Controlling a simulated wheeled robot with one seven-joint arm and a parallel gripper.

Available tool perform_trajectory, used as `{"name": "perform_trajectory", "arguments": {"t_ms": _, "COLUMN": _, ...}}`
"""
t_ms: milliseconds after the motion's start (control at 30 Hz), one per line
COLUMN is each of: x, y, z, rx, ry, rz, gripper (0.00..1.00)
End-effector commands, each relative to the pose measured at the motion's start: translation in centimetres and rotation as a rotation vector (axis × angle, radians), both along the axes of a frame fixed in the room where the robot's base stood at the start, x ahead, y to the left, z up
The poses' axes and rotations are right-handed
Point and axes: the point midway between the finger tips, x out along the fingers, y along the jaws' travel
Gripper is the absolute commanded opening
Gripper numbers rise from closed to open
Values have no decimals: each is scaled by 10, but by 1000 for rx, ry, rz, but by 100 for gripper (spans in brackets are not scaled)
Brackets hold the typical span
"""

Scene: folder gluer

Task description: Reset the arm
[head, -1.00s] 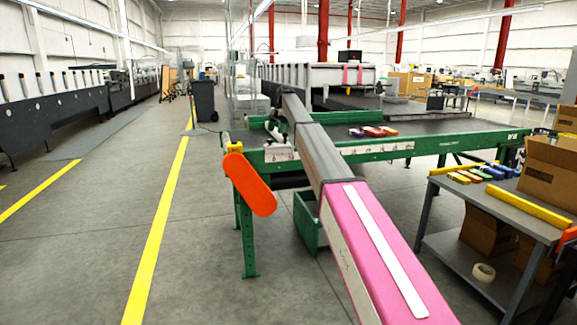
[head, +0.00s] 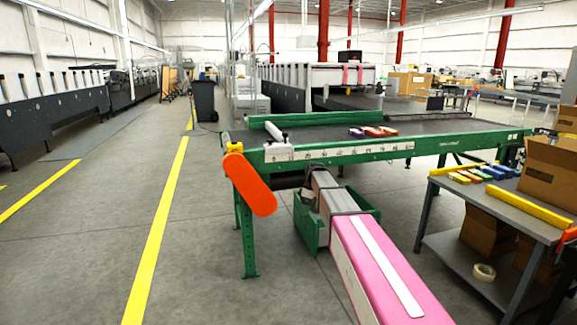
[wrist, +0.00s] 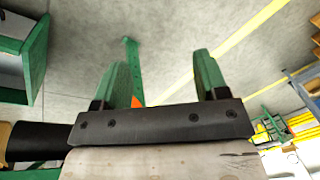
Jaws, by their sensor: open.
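My gripper (wrist: 163,62) shows in the wrist view with its two green fingers wide apart and nothing between them. Beyond the fingers are grey floor and a green leg. In the head view my arm reaches from the lower right, pink link first, down to the area in front of the conveyor (head: 345,154). The far end of the arm is low, by a green open box (head: 306,225) under the conveyor's front edge. The gripper itself cannot be made out in the head view.
An orange guard (head: 250,185) sticks out at the conveyor's left end. Several coloured small boxes (head: 372,132) lie on the belt. A grey table (head: 490,205) with coloured boxes and a carton (head: 550,170) stands at right. The floor at left is clear.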

Motion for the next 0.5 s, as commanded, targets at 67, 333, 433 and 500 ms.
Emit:
{"name": "perform_trajectory", "arguments": {"t_ms": 67, "x": -57, "y": -19, "z": -30, "rx": -37, "ry": 9, "rz": -146, "gripper": 67}}
{"name": "perform_trajectory", "arguments": {"t_ms": 333, "x": -207, "y": -72, "z": -101, "rx": -147, "ry": 7, "rz": -678, "gripper": 67}}
{"name": "perform_trajectory", "arguments": {"t_ms": 433, "x": -255, "y": -87, "z": -116, "rx": -175, "ry": -1, "rz": -852, "gripper": 67}}
{"name": "perform_trajectory", "arguments": {"t_ms": 500, "x": -281, "y": -94, "z": -123, "rx": -189, "ry": -8, "rz": -948, "gripper": 67}}
